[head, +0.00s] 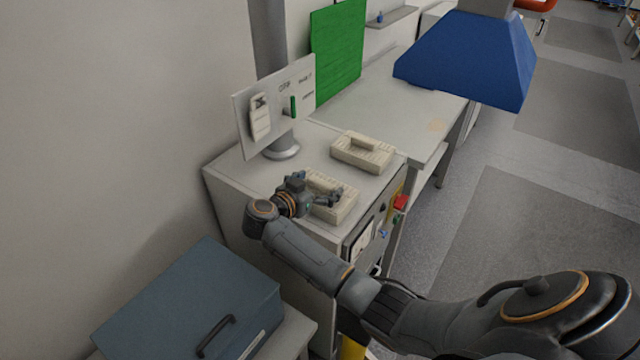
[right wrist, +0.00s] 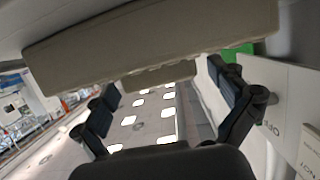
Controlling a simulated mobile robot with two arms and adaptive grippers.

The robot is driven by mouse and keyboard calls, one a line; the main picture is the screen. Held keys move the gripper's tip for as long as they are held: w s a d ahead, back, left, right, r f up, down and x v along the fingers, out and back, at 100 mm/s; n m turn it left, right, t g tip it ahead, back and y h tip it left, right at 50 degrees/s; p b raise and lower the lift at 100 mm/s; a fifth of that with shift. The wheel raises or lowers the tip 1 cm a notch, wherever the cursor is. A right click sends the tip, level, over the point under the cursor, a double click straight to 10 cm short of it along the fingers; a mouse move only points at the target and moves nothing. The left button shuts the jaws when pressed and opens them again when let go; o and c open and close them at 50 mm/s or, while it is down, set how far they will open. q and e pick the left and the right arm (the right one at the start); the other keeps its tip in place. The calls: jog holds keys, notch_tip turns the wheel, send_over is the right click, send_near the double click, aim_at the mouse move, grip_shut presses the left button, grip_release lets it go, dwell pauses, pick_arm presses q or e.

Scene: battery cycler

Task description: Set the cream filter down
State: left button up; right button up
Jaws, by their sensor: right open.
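A cream filter (head: 335,203), a ribbed block, rests on the light grey cabinet top near its front edge. A second, similar cream block (head: 362,152) sits farther back on the same top. My left gripper is not in view.
A blue-grey case (head: 190,305) lies at lower left. A blue hood (head: 470,60) hangs at upper right. Clear bench (head: 395,110) lies beyond.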

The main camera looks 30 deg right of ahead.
jog(key=p+v, duration=0.6)
jog(key=v, duration=0.5)
jog(key=shift+s+a+p, duration=0.2)
jog(key=shift+a+p, duration=0.1)
jog(key=shift+p, duration=0.05)
